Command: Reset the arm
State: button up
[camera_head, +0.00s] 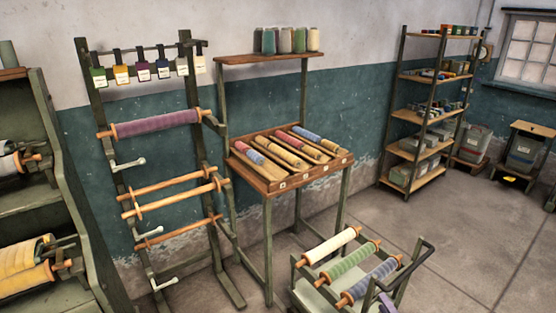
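My gripper does not show in the head view, and I cannot make out any of my arm for sure. The nearest thing is a cart (318,295) at the bottom right, bearing a cream roll (332,246), a green roll (350,264) and a blue roll (370,281) side by side. A small purple piece (387,303) shows at the bottom edge by the cart; I cannot tell what it is. A tall rack (101,150) at the left holds a purple roll (157,123) and bare wooden rods (180,188) below it.
A stand (269,238) behind the cart holds a tray (279,184) of several rolls, with thread cones (285,40) on its upper shelf. A green shelf unit (85,235) is at the left edge. Open shelves (413,154) stand at the back right. The floor (460,230) right of the cart is clear.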

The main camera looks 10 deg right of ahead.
jog(key=w+a+f+m+g+y+b, duration=0.1)
jog(key=w+a+f, duration=0.2)
jog(key=w+a, duration=0.4)
jog(key=w+a+f+g+y, duration=0.1)
jog(key=w+a+f, duration=0.25)
jog(key=a, duration=0.55)
jog(key=a+f+m+g+h+b, duration=0.15)
jog(key=a+f+m+g, duration=0.3)
jog(key=a+f, duration=0.5)
jog(key=s+a+f+m+g+h, duration=0.1)
jog(key=s+a+f+m+g, duration=0.15)
jog(key=s+f+g, duration=0.35)
jog(key=s+a+f+m+g, duration=0.2)
jog(key=s+f+m, duration=0.2)
jog(key=s, duration=0.4)
jog(key=s+a+m+g, duration=0.1)
jog(key=s+m+g, duration=0.1)
jog(key=s, duration=0.3)
jog(key=s+a+r+m+g+y, duration=0.1)
jog(key=s+m+g, duration=0.1)
jog(key=s, duration=0.4)
jog(key=s+a+r+m+g, duration=0.1)
jog(key=s+m+g, duration=0.1)
jog(key=s, duration=0.4)
jog(key=shift+a+r+m+g, duration=0.25)
jog(key=shift+a+m+g, duration=0.15)
jog(key=shift+g, duration=0.45)
